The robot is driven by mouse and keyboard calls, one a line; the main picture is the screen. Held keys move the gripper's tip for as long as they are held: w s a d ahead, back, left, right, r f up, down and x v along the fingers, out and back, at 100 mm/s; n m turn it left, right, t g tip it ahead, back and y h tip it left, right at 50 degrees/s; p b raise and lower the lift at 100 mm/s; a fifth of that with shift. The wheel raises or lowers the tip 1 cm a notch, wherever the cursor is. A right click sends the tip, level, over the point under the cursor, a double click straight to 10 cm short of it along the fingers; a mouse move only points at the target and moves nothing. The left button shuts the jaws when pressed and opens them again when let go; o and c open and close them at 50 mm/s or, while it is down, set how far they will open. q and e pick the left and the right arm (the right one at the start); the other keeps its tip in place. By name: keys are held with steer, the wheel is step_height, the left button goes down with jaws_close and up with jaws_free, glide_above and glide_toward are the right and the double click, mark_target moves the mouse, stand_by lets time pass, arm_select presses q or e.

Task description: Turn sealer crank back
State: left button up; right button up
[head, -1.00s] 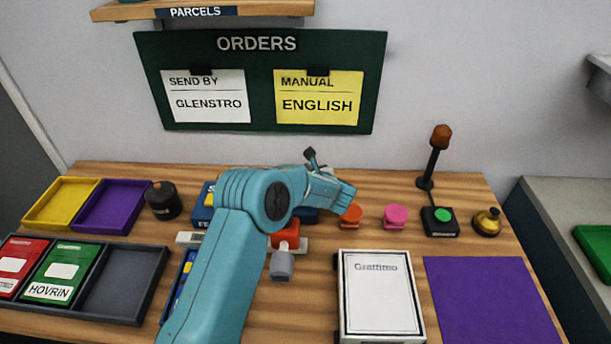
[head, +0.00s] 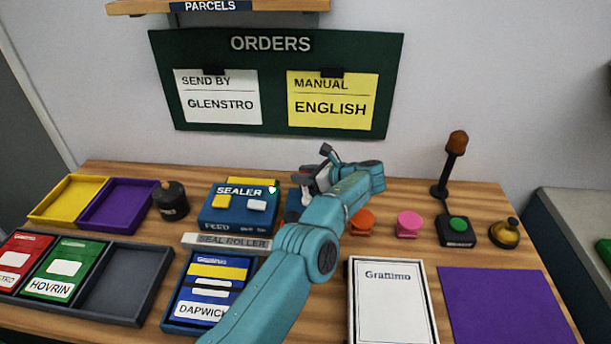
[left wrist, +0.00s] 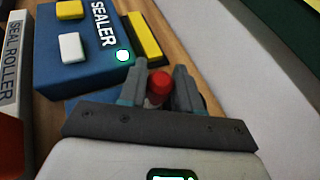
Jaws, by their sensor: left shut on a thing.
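The sealer (head: 236,210) is a dark blue box with yellow and white buttons and a lit green-white lamp near its right end. It also shows in the left wrist view (left wrist: 85,60). My left gripper (head: 306,180) is just right of the sealer in the head view. In the left wrist view its two fingers (left wrist: 159,92) are shut on a red knob (left wrist: 159,82), which looks like the crank handle. The rest of the crank is hidden by the gripper. My right gripper is not in view.
The seal roller strip (head: 227,242) lies in front of the sealer. Orange (head: 362,222) and pink (head: 408,224) stamps stand right of my arm. A button box (head: 456,231) and a bell (head: 504,233) stand farther right. The purple mat (head: 505,303) is bare.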

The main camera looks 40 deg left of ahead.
arm_select(q)
steer(key=shift+s+a+r, duration=0.1)
steer(key=shift+s+a, duration=0.05)
steer(key=shift+a, duration=0.05)
stand_by(0.5)
steer(key=o, duration=1)
steer(key=shift+c, duration=0.2)
steer(key=shift+s, duration=0.1)
steer(key=shift+d, duration=0.1)
